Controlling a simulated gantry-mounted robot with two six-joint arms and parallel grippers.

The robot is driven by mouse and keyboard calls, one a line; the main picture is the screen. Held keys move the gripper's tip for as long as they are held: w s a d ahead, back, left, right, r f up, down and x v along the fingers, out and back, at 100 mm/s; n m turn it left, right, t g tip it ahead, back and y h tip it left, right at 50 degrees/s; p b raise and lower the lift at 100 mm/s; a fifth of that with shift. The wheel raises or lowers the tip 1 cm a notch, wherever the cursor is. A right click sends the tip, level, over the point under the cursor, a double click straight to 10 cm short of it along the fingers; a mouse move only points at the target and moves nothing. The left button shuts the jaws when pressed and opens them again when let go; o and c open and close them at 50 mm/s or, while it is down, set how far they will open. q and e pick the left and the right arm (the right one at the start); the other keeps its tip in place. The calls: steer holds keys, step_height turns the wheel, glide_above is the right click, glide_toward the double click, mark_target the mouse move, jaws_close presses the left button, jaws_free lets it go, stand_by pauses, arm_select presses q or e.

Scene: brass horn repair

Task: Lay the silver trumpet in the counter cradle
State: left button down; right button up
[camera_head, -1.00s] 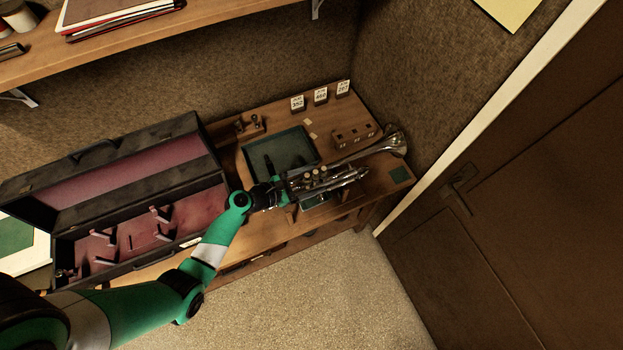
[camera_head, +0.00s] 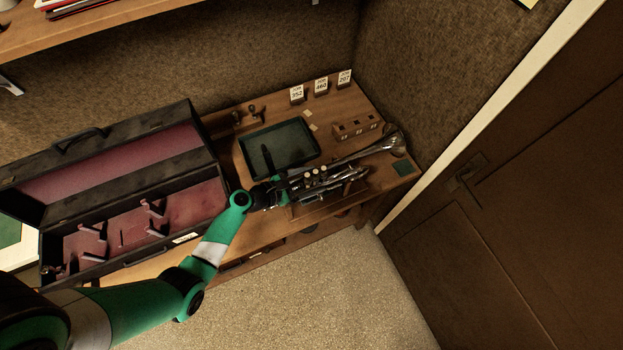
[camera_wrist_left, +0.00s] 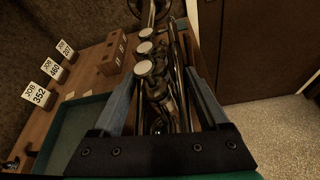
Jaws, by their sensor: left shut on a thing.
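The silver trumpet (camera_head: 338,177) lies lengthwise over the right part of the wooden counter, its bell (camera_head: 390,146) toward the right wall. My left gripper (camera_head: 282,190) is shut on it near the valves. In the left wrist view the valve caps (camera_wrist_left: 144,50) and tubing show between the fingers (camera_wrist_left: 160,105). A wooden piece (camera_head: 318,212), perhaps part of the counter cradle, shows under and in front of the trumpet. The trumpet hides most of it, and I cannot tell whether they touch. My right gripper is not in view.
An open case (camera_head: 190,188) with pink lining stands left of the arm. A dark green tray (camera_head: 302,153) lies behind the trumpet. A wooden block with holes (camera_head: 356,127) and job cards (camera_head: 321,86) stand farther back.

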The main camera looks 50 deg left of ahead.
arm_select(q)
steer(key=shift+f+b, duration=0.4)
steer(key=shift+b, duration=0.05)
stand_by(0.6)
jaws_free()
steer(key=shift+w, duration=0.1)
steer(key=shift+f, duration=0.15)
steer(key=p+v, duration=0.2)
steer(key=v, duration=0.6)
steer(key=shift+a+r, duration=0.1)
steer(key=shift+r, duration=0.1)
steer(key=p+v, duration=0.3)
steer(key=p, duration=0.4)
steer(key=shift+s, duration=0.35)
